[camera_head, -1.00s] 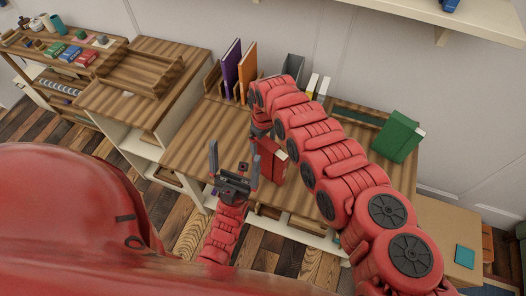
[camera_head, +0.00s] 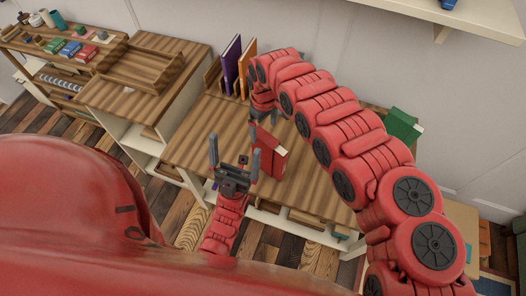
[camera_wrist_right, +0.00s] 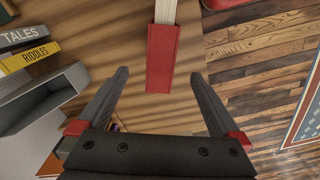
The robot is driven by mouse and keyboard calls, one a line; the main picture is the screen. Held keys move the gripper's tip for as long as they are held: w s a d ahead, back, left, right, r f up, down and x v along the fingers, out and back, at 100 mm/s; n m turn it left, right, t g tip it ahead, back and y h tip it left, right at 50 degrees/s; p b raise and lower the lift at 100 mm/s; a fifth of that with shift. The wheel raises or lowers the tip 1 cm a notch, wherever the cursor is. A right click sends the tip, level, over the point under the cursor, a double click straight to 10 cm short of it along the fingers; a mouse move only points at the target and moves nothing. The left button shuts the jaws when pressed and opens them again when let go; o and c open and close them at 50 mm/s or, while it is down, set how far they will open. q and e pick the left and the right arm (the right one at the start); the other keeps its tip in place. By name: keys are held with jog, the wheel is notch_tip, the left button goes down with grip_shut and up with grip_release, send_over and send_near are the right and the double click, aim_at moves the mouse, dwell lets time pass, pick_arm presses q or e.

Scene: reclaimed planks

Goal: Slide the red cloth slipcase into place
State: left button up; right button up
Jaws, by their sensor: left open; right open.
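The red cloth slipcase (camera_head: 270,154) stands on the wooden desk (camera_head: 205,135) near its front edge, with pale page-like edges on its right side. In the right wrist view the red slipcase (camera_wrist_right: 162,58) lies beyond and between my fingertips, with cream edges above it. My right gripper (camera_wrist_right: 160,73) is open and empty; I see no contact with the slipcase. In the head view, my right arm mostly hides that gripper. My left gripper (camera_head: 235,158) is open and empty, fingers upward, just left of the slipcase by the desk's front edge.
A purple book (camera_head: 232,62) and an orange book (camera_head: 247,66) stand in a wooden holder at the back. The right wrist view shows a grey case (camera_wrist_right: 35,98) beside a yellow RIDDLES book (camera_wrist_right: 32,55). A green book (camera_head: 402,125) is at right. The desk's left part is clear.

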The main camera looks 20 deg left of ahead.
notch_tip(320, 180, up, 14)
jog(key=b, duration=0.4)
jog(key=shift+f+b, duration=0.2)
jog(key=shift+b, duration=0.2)
